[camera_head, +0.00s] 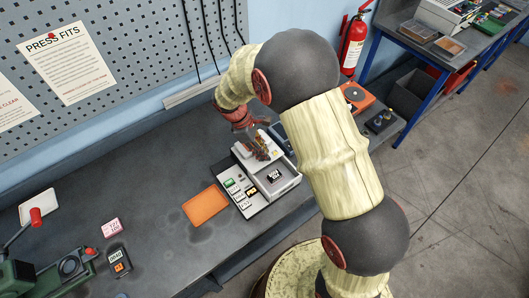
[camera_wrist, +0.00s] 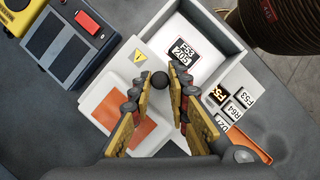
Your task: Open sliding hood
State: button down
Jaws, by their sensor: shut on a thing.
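The bench device (camera_head: 254,212) is a pale box on the dark bench, left of my arm in the head view. Its pale sliding hood (camera_wrist: 95,100), with an orange patch and a yellow warning sign, covers one end. The open tray (camera_wrist: 215,22) beside it shows a black-and-white label (camera_wrist: 185,50) inside. A dark round knob (camera_wrist: 160,80) sits between my fingertips at the hood's edge. My gripper (camera_wrist: 160,86) is shut on this knob; in the head view my gripper (camera_head: 262,153) is over the hood end and partly hides it.
Several small label tiles (camera_head: 236,193) lie on the device's near side. An orange mat (camera_head: 205,206) lies to its left. A blue-grey unit with a red button (camera_wrist: 88,24) stands close to the hood. A green press (camera_head: 60,270) stands at the bench's near left.

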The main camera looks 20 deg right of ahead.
aim_at(250, 153)
jog(key=c, duration=1.7)
grip_release()
jog(key=v, duration=1.2)
jog(key=shift+d, duration=0.1)
jog(key=s+d+r+m+t+y+b, duration=0.1)
jog(key=s+d+r+m+t+b, duration=0.1)
jog(key=s, duration=0.6)
jog(key=s+d+r+m+t+y+b, duration=0.1)
jog(key=s+d+r+m+t+b, duration=0.1)
jog(key=s+m, duration=0.4)
jog(key=s+d+r+m+t+y+b, duration=0.2)
jog(key=s+d+r+m+t+b, duration=0.1)
jog(key=s, duration=0.7)
jog(key=shift+s+d+r+m+t+b, duration=0.15)
jog(key=shift+r+m+t+b, duration=0.25)
jog(key=shift+m+b, duration=0.8)
